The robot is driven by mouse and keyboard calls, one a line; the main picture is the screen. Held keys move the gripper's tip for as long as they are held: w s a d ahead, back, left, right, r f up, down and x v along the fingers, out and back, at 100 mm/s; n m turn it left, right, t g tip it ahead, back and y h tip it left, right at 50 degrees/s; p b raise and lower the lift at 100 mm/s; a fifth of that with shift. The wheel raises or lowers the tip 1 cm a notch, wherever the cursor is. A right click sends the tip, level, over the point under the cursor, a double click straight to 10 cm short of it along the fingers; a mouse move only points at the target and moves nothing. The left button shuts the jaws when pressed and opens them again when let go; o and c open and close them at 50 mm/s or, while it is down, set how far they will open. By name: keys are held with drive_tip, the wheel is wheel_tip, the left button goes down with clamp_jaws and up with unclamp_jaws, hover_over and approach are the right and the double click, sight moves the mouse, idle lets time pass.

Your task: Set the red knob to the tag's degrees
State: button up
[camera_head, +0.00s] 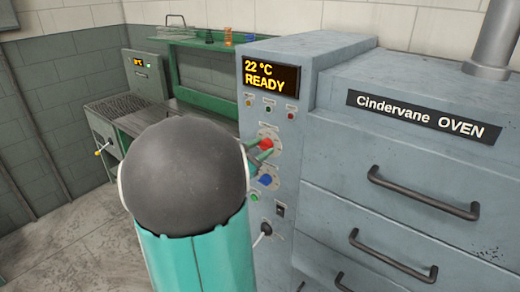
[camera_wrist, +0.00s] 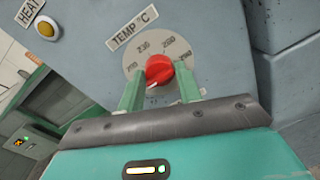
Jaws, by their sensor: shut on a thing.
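The red knob (camera_head: 266,142) is on the grey control panel of the oven, below the display. In the wrist view the red knob (camera_wrist: 159,68) sits on a round pale dial (camera_wrist: 140,61) under a "TEMP °C" label (camera_wrist: 133,28). Numbers ring the dial, too blurred to read surely. A white mark shows at the knob's lower left. My gripper (camera_wrist: 159,77) has its green fingers on either side of the knob, shut on it. In the head view my dark round arm joint hides part of the panel's left side; the gripper (camera_head: 260,152) reaches the knob. I cannot make out a degree tag.
The oven display (camera_head: 270,77) reads "22 °C READY". A blue knob (camera_head: 267,180) sits just below the red one, with a green button (camera_head: 255,197) under it. Oven drawers with dark handles (camera_head: 420,195) are at right. A green-framed bench (camera_head: 190,120) stands behind at left.

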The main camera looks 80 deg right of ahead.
drive_tip(key=m, duration=0.3)
drive_tip(key=shift+w+r, duration=0.1)
drive_tip(key=shift+w, duration=0.05)
drive_tip(key=shift+m, duration=2.3)
drive_tip(key=shift+r, duration=0.1)
drive_tip(key=o, duration=0.9)
drive_tip(key=shift+o, duration=0.2)
drive_tip(key=v, duration=1.3)
drive_tip(key=shift+a, duration=0.4)
drive_tip(key=shift+r, duration=0.1)
